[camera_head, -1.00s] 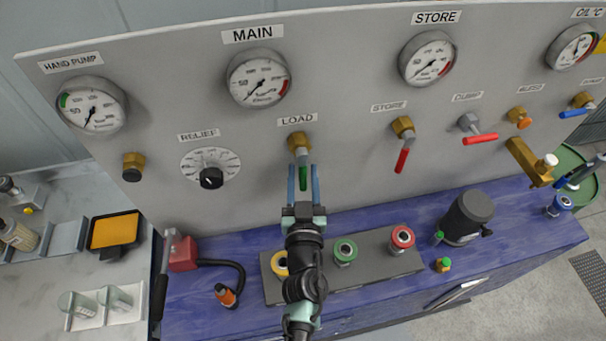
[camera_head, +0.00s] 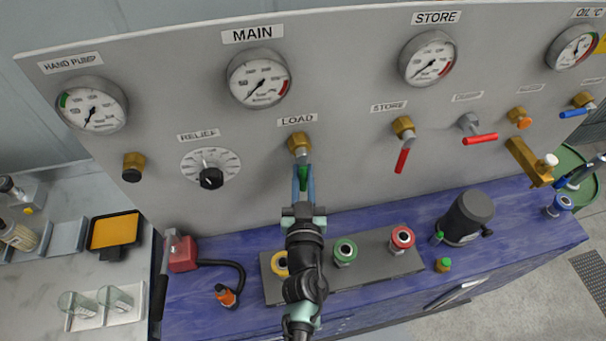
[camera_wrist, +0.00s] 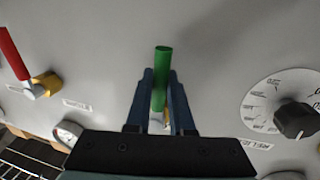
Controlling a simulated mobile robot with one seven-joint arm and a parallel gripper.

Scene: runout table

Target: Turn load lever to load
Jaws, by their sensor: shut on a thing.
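The load lever (camera_head: 303,172) has a green handle on a brass valve (camera_head: 298,142) under the LOAD label (camera_head: 297,120). In the head view the handle hangs down from the valve. My gripper (camera_head: 303,186) reaches up to it from below, with its blue fingers closed on either side of the handle. In the wrist view the green handle (camera_wrist: 161,70) stands between the two fingers of my gripper (camera_wrist: 161,90), its free end sticking out past them. The valve body is mostly hidden behind the gripper in the wrist view.
The relief knob (camera_head: 211,178) is left of the load valve. The red store lever (camera_head: 402,160) is to its right. Gauges line the panel above. The blue bench (camera_head: 350,298) below holds a grey block with coloured fittings and a dark cylinder (camera_head: 468,217).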

